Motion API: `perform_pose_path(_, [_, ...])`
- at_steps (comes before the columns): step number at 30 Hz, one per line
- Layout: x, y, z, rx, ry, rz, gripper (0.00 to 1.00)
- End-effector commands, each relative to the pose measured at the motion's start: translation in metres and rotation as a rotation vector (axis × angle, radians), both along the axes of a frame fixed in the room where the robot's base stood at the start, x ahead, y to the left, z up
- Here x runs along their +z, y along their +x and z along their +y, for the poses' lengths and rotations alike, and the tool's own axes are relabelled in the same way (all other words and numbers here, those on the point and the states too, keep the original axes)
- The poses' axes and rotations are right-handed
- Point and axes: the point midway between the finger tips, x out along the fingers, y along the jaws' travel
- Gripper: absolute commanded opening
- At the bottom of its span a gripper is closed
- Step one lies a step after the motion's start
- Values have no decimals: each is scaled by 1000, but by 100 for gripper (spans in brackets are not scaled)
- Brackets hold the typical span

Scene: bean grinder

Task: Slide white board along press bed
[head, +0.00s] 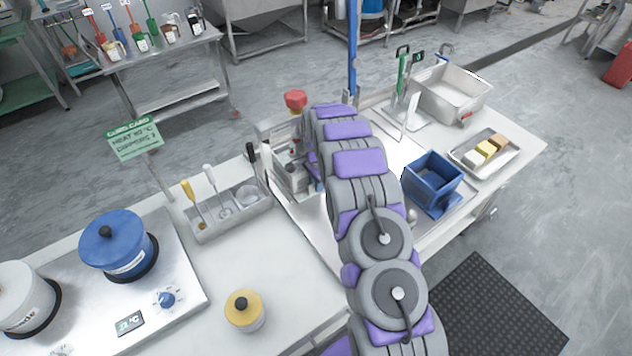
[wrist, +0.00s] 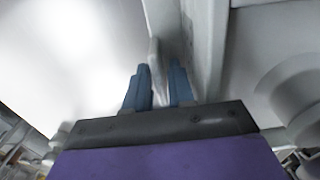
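In the head view a press (head: 285,160) with a metal frame and a red knob (head: 295,101) stands left of my arm. My arm hides much of its bed and my gripper there. In the wrist view my gripper (wrist: 160,85) has two blue fingers standing apart. A thin pale upright edge (wrist: 155,62) lies between and just beyond the fingertips; it may be part of the white board, but I cannot tell. I see no clear grip on it. A grey upright wall (wrist: 205,45) is close to the right finger.
A utensil holder (head: 225,208), a blue pot (head: 117,243) and a yellow-lidded jar (head: 244,310) stand at left.

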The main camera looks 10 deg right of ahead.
Motion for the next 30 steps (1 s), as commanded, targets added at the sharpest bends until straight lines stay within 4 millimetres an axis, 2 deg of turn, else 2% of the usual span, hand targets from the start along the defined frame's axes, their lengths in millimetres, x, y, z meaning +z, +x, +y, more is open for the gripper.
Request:
perform_pose_path(1, [0, 0, 0, 0, 0, 0, 21])
perform_pose_path(8, [0, 0, 0, 0, 0, 0, 0])
perform_pose_path(30, [0, 1, 0, 0, 0, -1, 0])
